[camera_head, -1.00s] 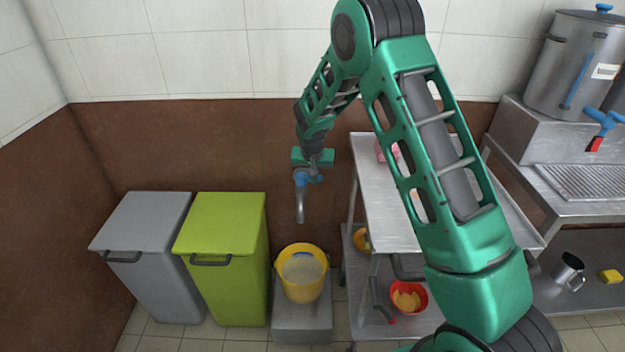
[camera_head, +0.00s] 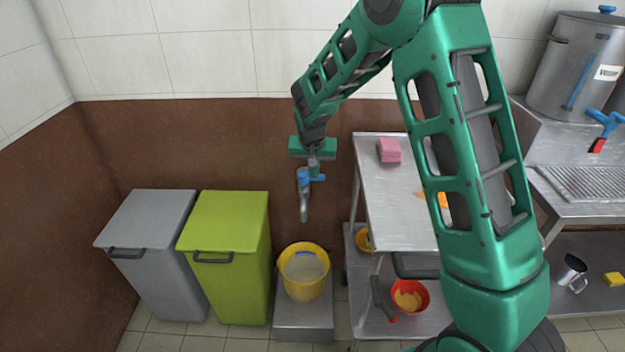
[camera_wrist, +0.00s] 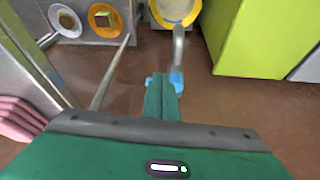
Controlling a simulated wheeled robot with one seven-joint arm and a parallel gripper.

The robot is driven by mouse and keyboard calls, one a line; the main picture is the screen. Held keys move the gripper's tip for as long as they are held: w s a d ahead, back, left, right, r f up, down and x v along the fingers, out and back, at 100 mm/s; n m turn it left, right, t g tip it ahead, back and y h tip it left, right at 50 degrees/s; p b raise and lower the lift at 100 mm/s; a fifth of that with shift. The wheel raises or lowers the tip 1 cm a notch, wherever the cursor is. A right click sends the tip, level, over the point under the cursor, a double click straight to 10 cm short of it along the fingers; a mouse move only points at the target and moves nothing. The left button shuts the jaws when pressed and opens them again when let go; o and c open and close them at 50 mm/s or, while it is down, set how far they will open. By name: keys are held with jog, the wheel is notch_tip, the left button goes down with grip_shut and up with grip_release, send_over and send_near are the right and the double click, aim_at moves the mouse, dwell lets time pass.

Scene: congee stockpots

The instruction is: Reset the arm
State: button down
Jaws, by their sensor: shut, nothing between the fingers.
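My gripper (camera_head: 313,163) is green and hangs pointing down in front of the brown lower wall, left of the steel table. Its narrow fingers (camera_wrist: 162,90) are together and empty in the wrist view. Just by the fingertips is a tap (camera_head: 304,195) with a blue handle and grey spout. The tap also shows beyond the fingers in the wrist view (camera_wrist: 179,50). I cannot tell whether the fingers touch it. My arm reaches up from the lower right and bends at the top edge, hiding part of the table.
A yellow bucket (camera_head: 304,285) stands on a grey block below the tap. Green (camera_head: 228,230) and grey (camera_head: 150,235) bins stand left. The steel table (camera_head: 385,205) bears a pink block (camera_head: 389,150); a red bowl (camera_head: 409,297) sits below. A stockpot (camera_head: 572,65) stands right.

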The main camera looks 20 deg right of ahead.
jog(key=shift+v, duration=0.9)
jog(key=shift+s, duration=0.1)
